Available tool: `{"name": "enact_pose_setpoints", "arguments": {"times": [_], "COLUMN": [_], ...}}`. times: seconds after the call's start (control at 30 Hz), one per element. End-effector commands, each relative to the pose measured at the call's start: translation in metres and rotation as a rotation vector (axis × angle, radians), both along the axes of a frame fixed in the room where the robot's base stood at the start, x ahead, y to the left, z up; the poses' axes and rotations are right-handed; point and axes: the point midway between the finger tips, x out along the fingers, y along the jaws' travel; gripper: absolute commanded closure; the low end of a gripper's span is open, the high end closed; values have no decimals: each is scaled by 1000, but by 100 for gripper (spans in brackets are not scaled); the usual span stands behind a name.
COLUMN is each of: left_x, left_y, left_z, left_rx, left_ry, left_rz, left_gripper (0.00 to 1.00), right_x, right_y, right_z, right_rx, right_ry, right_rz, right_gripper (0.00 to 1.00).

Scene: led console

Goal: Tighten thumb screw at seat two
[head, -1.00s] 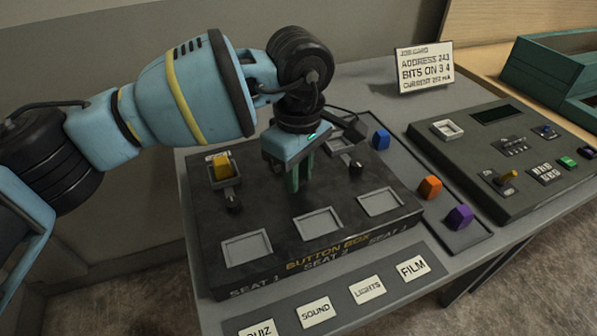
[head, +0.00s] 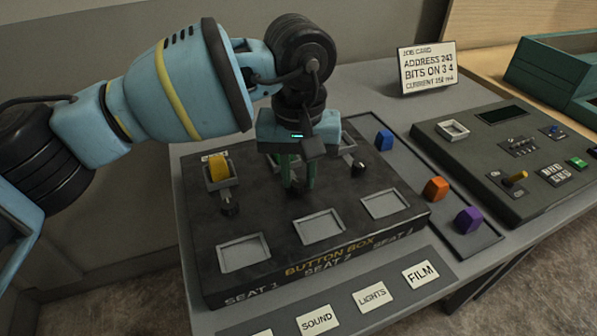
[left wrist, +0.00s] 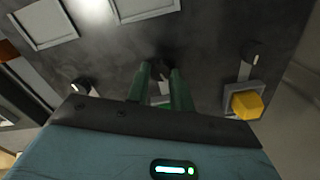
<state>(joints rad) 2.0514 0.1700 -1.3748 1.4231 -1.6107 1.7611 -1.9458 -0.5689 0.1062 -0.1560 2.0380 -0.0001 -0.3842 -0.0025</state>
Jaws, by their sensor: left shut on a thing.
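The black button box (head: 281,226) lies on the table, with SEAT 1, SEAT 2 and SEAT 3 lettered on its front. My left gripper (head: 298,190) points down over the middle seat, its green fingers shut on the dark thumb screw of seat two (left wrist: 161,68). The fingers and palm mostly hide that screw and its seat. A yellow button (head: 219,169) sits in the seat-one socket, with its thumb screw (head: 230,208) in front. The seat-three thumb screw (head: 358,169) stands to the right of my gripper. My right gripper is not in view.
Blue (head: 384,140), orange (head: 435,188) and purple (head: 468,219) buttons lie on a grey tray right of the box. Label cards, including FILM (head: 420,274), lie in front. A console (head: 480,190), a job card (head: 427,68) and a teal bin (head: 548,80) stand farther right.

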Motion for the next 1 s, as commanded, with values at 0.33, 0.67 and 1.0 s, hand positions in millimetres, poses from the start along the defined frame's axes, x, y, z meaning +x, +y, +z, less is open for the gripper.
{"name": "enact_pose_setpoints", "arguments": {"times": [0.33,0.67,1.0], "left_x": [2,2,2], "left_y": [0,0,0], "left_z": [5,5,6], "left_rx": [-4,-3,-3], "left_ry": [-10,-11,-11], "left_rz": [-242,-342,-355], "left_gripper": [100,100,100], "right_x": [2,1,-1], "right_y": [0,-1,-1], "right_z": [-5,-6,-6], "right_rx": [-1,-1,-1], "right_ry": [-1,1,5], "right_rz": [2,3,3], "right_gripper": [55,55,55]}}
